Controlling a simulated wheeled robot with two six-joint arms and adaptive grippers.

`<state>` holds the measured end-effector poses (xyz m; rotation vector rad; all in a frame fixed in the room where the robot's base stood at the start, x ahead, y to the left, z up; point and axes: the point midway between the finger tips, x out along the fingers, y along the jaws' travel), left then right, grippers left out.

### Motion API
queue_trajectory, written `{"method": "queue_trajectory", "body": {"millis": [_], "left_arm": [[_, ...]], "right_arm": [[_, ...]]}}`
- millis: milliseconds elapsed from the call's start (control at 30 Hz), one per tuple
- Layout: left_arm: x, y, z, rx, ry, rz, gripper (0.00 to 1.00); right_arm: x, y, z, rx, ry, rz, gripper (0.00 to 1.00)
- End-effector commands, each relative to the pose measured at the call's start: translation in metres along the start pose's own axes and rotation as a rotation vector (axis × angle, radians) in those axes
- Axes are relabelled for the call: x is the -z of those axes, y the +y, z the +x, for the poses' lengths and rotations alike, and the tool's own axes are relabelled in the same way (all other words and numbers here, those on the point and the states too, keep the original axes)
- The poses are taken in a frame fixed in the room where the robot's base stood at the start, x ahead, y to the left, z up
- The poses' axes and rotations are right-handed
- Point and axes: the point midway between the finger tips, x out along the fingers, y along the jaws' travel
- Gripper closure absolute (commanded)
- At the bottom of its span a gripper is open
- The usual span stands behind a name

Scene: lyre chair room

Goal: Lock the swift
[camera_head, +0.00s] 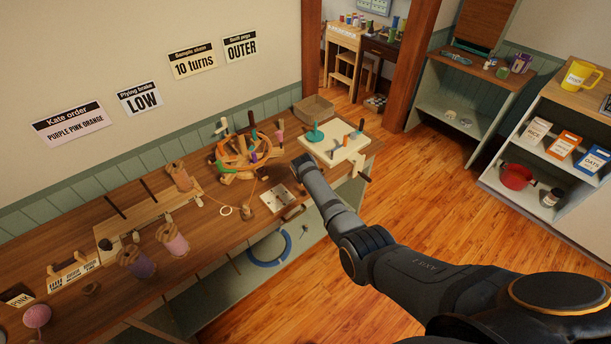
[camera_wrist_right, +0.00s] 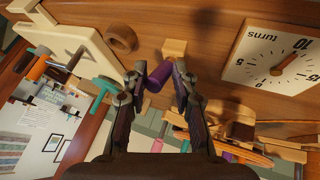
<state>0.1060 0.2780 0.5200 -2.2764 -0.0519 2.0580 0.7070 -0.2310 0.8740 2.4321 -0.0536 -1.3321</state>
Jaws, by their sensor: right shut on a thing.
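The wooden swift (camera_head: 240,158), with orange yarn around its pegs, stands on the workbench by the wall. Part of it shows at the lower right of the right wrist view (camera_wrist_right: 240,148). My right gripper (camera_wrist_right: 160,82) is shut on a purple knob (camera_wrist_right: 158,76), which sits beside a small wooden block (camera_wrist_right: 173,48) on the bench. In the head view my right arm reaches from the lower right to the bench beside the swift; its fingertips are hard to make out there. My left gripper is not in view.
A turns dial (camera_wrist_right: 280,58) lies close to the gripper; it is the white board (camera_head: 279,198) in the head view. A cream board (camera_head: 335,142) with a teal peg stands right of the swift. A wall sign (camera_head: 240,46) reads "OUTER".

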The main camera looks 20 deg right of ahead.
Motion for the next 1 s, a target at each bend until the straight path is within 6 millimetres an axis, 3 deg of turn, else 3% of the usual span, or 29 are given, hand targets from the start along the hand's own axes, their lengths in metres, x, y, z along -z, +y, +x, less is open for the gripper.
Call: {"method": "queue_trajectory", "body": {"millis": [67,100,233,667,1000], "left_arm": [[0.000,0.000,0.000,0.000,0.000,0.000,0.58],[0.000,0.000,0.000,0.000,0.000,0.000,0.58],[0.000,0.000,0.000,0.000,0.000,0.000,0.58],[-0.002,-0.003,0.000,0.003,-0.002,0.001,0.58],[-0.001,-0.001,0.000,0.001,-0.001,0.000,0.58]], "right_arm": [[-0.002,0.000,0.001,-0.001,-0.004,-0.003,1.00],[-0.002,0.000,0.001,-0.001,-0.003,-0.003,0.67],[-0.001,0.000,0.000,-0.001,-0.002,-0.002,0.49],[0.000,0.000,-0.006,-0.001,0.001,0.000,0.48],[-0.001,-0.001,-0.065,0.000,0.002,0.001,0.48]]}}
